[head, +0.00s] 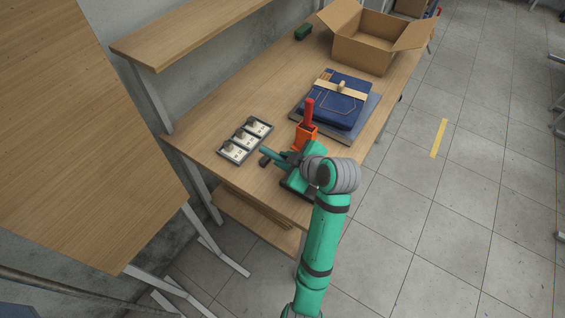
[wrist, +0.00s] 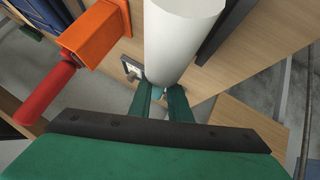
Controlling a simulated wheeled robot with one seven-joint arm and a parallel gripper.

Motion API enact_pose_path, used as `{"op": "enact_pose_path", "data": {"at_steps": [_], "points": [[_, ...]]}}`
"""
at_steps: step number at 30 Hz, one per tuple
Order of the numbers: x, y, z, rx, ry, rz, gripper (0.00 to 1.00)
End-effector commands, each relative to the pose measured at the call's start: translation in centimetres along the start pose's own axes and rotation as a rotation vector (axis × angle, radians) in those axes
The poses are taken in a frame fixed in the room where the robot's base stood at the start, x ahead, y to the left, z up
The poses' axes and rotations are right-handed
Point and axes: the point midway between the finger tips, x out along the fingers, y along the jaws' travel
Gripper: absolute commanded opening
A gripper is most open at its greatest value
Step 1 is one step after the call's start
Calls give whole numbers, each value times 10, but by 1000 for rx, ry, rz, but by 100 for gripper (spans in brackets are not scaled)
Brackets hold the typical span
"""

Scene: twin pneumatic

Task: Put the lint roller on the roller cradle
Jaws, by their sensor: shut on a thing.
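The white cylinder of the lint roller (wrist: 182,38) fills the upper middle of the wrist view, its narrow end at my fingertips. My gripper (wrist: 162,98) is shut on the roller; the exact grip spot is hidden. In the head view my gripper (head: 271,158) is low over the near part of the table, between the dark tray and the orange holder, and I cannot make out the roller there. I cannot clearly pick out the roller cradle in either view.
A dark tray (head: 262,120) with three knobbed white units lies left.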

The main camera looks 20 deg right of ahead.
Motion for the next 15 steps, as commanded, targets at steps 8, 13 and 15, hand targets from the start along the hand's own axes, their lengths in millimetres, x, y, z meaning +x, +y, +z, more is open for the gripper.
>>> {"op": "enact_pose_path", "data": {"at_steps": [8,13,15], "points": [[18,-10,22,3,-3,2,0],[18,-10,23,5,-3,3,24],[17,-10,23,5,-4,4,36]]}}
